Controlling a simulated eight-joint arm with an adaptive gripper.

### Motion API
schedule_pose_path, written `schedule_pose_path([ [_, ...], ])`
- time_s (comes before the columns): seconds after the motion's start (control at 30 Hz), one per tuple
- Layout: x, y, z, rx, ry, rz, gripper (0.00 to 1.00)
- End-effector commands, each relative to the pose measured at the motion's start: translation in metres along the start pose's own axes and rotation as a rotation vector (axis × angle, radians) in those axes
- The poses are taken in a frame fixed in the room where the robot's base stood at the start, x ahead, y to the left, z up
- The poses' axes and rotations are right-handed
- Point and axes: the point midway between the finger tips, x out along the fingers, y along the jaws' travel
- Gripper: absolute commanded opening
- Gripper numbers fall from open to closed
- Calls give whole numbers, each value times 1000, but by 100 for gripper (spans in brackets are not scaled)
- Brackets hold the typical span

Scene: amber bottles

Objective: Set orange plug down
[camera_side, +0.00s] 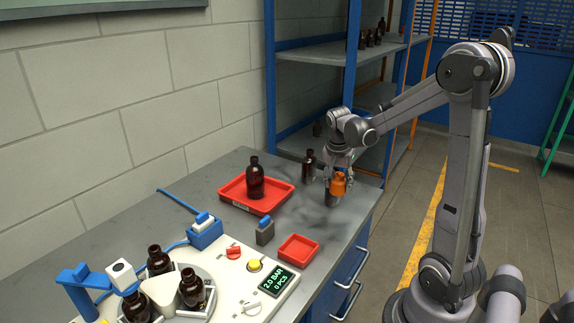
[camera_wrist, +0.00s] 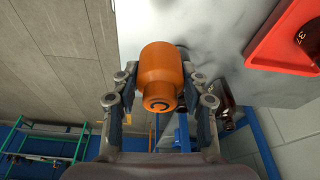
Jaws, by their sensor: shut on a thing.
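The orange plug (camera_side: 338,184) is between the fingers of my gripper (camera_side: 338,176) in the side view, over the far right part of the grey table. In the wrist view the orange plug (camera_wrist: 160,70) sits between the two fingers of my gripper (camera_wrist: 160,80), which are shut on its sides. Its end with a dark curved mark faces the camera. I cannot tell whether the plug's lower end touches the table.
A brown bottle (camera_side: 309,166) stands just left of my gripper. A red tray (camera_side: 233,193) holds another bottle (camera_side: 255,178). A small red tray (camera_side: 299,250) lies nearer the front. The grey table (camera_side: 335,235) has bare room between it and my gripper.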

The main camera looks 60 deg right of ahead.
Motion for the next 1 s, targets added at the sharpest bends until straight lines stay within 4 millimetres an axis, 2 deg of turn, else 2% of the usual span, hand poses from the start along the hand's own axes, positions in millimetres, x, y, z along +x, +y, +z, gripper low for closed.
schedule_pose_path([
  [0.07,2,6,-1,12,0,3,11],
  [0.17,7,-2,4,13,0,3,11],
  [0.5,38,-63,39,11,0,3,11],
  [0.7,53,-90,55,14,0,4,11],
  [0.87,58,-98,60,16,1,4,11],
  [1.0,74,-98,64,16,0,4,11],
])
